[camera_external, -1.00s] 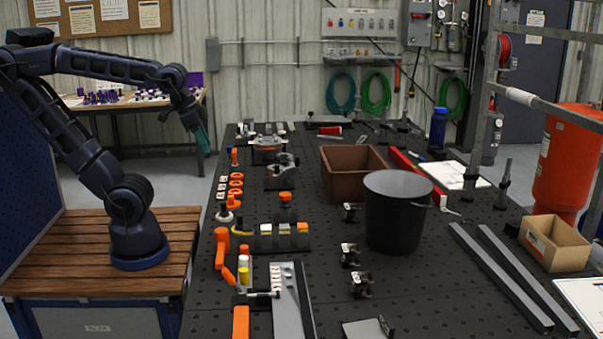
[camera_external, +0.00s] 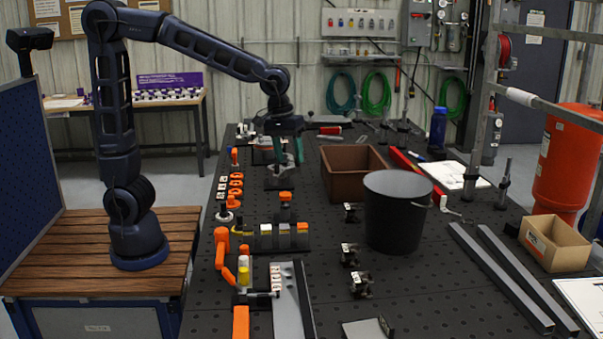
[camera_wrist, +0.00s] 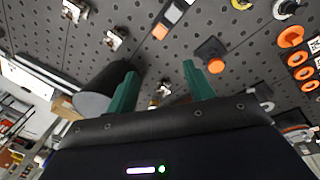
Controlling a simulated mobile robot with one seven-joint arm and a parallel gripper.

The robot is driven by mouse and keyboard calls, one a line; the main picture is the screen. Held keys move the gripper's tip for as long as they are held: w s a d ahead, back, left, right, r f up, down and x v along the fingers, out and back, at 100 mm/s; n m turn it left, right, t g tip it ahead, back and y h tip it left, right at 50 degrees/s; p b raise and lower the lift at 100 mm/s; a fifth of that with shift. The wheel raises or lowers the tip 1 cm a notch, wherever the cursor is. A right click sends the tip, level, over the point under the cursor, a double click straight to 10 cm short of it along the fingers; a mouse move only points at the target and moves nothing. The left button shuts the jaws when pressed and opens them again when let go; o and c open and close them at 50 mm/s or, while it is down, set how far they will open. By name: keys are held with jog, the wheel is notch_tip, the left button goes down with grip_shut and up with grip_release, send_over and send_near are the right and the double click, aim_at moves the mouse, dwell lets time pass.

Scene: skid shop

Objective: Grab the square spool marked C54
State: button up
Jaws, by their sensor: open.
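No marking C54 is readable in either view, so I cannot tell which part is the square spool. Small square blocks with yellow, white and orange faces (camera_external: 283,230) sit in a row on a dark holder on the black table; part of the row shows at the top of the wrist view (camera_wrist: 168,17). A separate orange-topped piece (camera_external: 286,197) stands just behind the row and also shows in the wrist view (camera_wrist: 212,50). My gripper (camera_external: 288,150) has green fingers and is above the table's far left part, behind these pieces. Its fingers are apart with nothing between them (camera_wrist: 160,75).
A black bucket (camera_external: 393,215) and a brown bin (camera_external: 340,175) stand right of the blocks. Orange rings (camera_external: 236,186) and an orange clamp (camera_external: 224,250) line the left edge.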

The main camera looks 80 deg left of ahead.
jog(key=w+d+f+n+g, duration=0.1)
jog(key=w+d+f+n, duration=0.1)
jog(key=w+f, duration=0.15)
jog(key=w+d+f+n, duration=0.1)
jog(key=w+d+f, duration=0.15)
jog(key=w, duration=0.25)
jog(key=n+g, duration=0.1)
jog(key=n, duration=0.3)
send_over(351, 248)
notch_tip(351, 248, down, 9)
jog(key=shift+n+y, duration=0.3)
jog(key=shift+f, duration=5.5)
jog(key=shift+c, duration=0.4)
jog(key=c, duration=0.7)
